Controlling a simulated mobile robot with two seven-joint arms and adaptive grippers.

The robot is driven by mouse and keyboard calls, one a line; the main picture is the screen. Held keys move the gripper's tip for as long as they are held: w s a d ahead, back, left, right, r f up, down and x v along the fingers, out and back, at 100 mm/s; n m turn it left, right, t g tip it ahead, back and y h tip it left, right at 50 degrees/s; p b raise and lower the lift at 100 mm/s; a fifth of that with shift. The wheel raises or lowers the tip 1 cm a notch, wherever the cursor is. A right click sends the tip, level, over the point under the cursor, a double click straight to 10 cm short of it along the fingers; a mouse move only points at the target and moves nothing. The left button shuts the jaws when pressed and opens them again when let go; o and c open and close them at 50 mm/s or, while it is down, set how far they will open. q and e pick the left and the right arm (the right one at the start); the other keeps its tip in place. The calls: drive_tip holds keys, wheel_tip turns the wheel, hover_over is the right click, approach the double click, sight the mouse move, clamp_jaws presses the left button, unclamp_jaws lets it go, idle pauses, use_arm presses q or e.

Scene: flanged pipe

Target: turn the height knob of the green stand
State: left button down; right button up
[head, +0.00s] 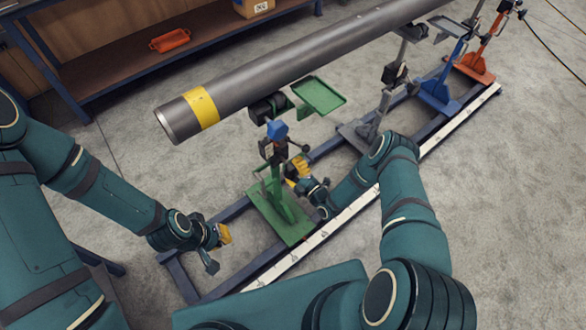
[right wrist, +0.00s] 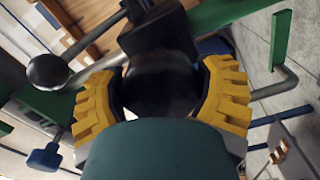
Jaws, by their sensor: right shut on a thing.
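The green stand (head: 282,208) stands on the floor rails under the near end of the grey pipe (head: 290,62). My right gripper (head: 298,170) is at the right side of its upright. In the right wrist view its two yellow fingers close on a round black knob (right wrist: 162,88) from both sides. I take this as the height knob; in the head view my gripper hides most of it. My left gripper (head: 224,235) is low, to the left of the stand and apart from it; its finger gap is too small to tell.
A black ball on a lever (right wrist: 48,72) is close to the left finger in the wrist view. A green tray (head: 320,95) sticks out beside the pipe. Grey, blue (head: 438,92) and orange (head: 475,65) stands follow along the rails. Open floor lies left of the stand.

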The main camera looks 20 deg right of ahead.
drive_tip(key=shift+r+n, duration=0.15)
drive_tip(key=shift+n, duration=2.15)
drive_tip(key=o, duration=1.1)
drive_tip(key=v, duration=1.2)
